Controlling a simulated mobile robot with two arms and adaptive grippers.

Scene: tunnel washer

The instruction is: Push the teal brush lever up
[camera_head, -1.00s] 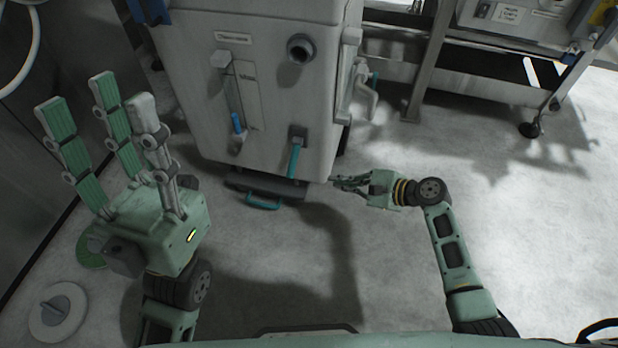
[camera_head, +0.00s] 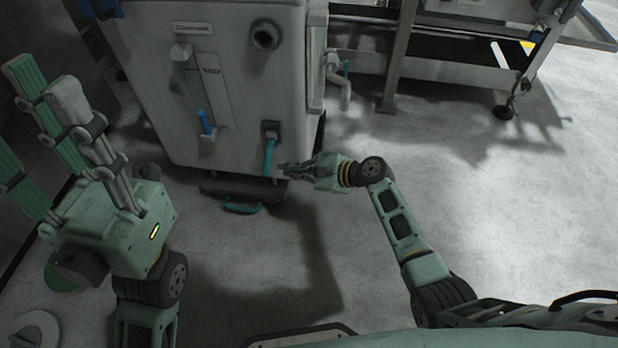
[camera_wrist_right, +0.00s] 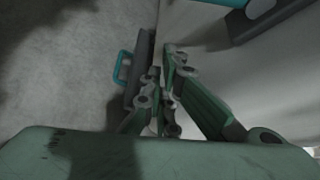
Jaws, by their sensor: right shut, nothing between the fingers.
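The teal brush lever (camera_head: 268,156) hangs down from a dark mount (camera_head: 271,130) on the lower front of the grey machine cabinet. In the right wrist view a teal piece, which looks like this lever (camera_wrist_right: 258,8), shows at the top right edge, cut off by the frame. My right gripper (camera_head: 283,168) is shut and empty. Its fingertips point left and lie just right of the lever's lower end; I cannot tell whether they touch it. My left gripper (camera_head: 45,85) stands at the left with its fingers spread, open and empty, well away from the lever.
A dark drawer (camera_head: 215,187) with a teal handle (camera_head: 242,208) sits low under the cabinet (camera_head: 225,105). A blue-tipped lever (camera_head: 205,123) is further left. Floor on the right is clear.

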